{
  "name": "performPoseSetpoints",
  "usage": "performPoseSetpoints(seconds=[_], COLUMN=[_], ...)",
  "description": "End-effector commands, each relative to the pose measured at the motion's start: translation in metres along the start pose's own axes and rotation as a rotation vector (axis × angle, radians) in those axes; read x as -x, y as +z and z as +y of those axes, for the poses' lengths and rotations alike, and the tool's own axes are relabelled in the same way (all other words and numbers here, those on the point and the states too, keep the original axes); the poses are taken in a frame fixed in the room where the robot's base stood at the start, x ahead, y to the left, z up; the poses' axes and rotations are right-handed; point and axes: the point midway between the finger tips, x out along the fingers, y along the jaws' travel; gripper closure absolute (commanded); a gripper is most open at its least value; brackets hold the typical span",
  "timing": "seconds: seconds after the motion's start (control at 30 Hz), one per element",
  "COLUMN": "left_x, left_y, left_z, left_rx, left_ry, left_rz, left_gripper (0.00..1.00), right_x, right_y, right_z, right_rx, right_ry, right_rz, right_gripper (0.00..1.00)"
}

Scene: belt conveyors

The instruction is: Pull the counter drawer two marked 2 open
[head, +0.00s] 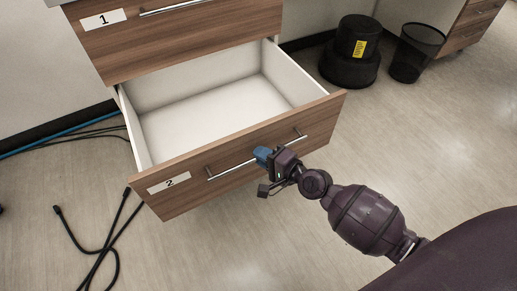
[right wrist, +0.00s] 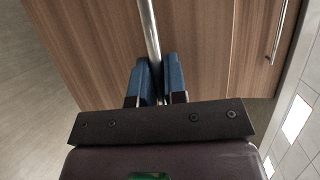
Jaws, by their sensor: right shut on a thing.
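Drawer two (head: 240,149), with a wood front and a "2" label (head: 169,182), stands well open in the head view. Its white inside (head: 205,108) is empty. A metal bar handle (head: 232,165) runs along its front. My right gripper (head: 263,155) is shut on the handle, right of its middle. In the right wrist view the blue fingers (right wrist: 159,80) sit on both sides of the handle bar (right wrist: 149,30). My left gripper is not in view.
Closed drawer one (head: 190,35), labelled "1", is above. Black cables (head: 105,245) lie on the floor at left. A black round stool (head: 350,65) and a black mesh bin (head: 416,52) stand at the back right. The floor in front of the drawer is clear.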

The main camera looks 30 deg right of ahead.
Motion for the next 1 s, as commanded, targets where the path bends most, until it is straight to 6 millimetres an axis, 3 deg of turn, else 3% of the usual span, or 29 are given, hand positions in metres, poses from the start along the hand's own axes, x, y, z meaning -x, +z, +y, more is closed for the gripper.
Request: performPoseSetpoints(seconds=[0.4,0.43,0.6,1.0], left_x=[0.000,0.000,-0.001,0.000], left_y=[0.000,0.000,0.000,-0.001], left_z=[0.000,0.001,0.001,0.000], left_rx=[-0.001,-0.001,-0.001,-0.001], left_ry=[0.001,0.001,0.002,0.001], left_rz=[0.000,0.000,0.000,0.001], left_gripper=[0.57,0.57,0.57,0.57], right_x=[0.003,0.003,0.003,0.013], right_y=[0.001,0.001,0.001,0.001], right_z=[0.000,0.000,0.000,0.001], right_rx=[0.001,0.001,0.001,0.001], right_ry=[-0.001,-0.001,-0.001,0.001], right_rz=[0.001,0.001,0.000,0.000], right_gripper=[1.00,0.86,0.64,0.64])
